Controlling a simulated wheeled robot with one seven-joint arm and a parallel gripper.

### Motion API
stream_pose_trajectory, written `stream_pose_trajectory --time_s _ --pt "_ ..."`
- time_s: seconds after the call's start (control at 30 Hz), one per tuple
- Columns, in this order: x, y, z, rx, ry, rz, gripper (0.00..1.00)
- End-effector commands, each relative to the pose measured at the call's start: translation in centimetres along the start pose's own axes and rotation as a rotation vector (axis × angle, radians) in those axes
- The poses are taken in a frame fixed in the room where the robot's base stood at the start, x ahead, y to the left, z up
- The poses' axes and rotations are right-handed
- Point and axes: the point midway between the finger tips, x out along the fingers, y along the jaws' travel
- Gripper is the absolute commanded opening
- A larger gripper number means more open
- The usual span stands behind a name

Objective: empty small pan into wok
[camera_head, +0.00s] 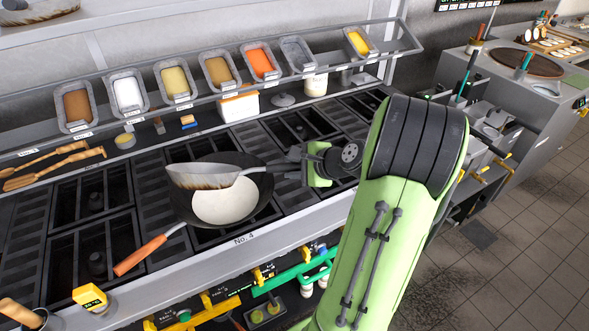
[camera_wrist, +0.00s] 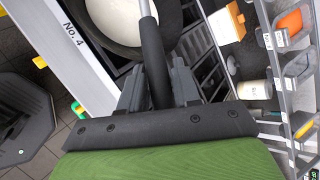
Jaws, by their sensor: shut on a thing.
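The black wok (camera_head: 265,192) with an orange handle (camera_head: 140,254) sits on the stove behind the "No. 4" label. A creamy white mass (camera_head: 226,204) lies in the wok, and it shows in the wrist view (camera_wrist: 172,22). The small grey pan (camera_head: 195,177), with a stained side, is steeply tilted over the left rear of the wok. Its inside is hidden. My gripper (camera_head: 290,162) is shut on the pan's handle to the right of the wok. The wrist view shows the dark handle (camera_wrist: 154,65) between my fingers (camera_wrist: 159,88).
A shelf rail (camera_head: 225,92) carries several ingredient trays behind the stove. A white box (camera_head: 238,106) and a jar (camera_head: 316,84) stand under it. Wooden utensils (camera_head: 55,163) lie at the left. Open burner grates (camera_head: 95,255) surround the wok.

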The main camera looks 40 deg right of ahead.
Motion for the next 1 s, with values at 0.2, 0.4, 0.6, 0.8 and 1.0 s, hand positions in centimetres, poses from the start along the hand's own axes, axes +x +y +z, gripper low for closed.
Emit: stream_pose_trajectory --time_s 0.2,0.4,0.6,0.8,1.0 --pt "-0.1 0.5 0.2 -0.113 0.016 -0.130 0.00" --pt "-0.7 0.1 0.6 -0.211 0.030 -0.239 0.00" --pt "-1.3 -0.4 1.1 -0.257 0.034 -0.290 0.00" --pt "-1.4 -0.6 1.2 -0.258 0.034 -0.291 0.00" --pt "-1.8 -0.6 1.6 -0.347 0.048 -0.387 0.00"
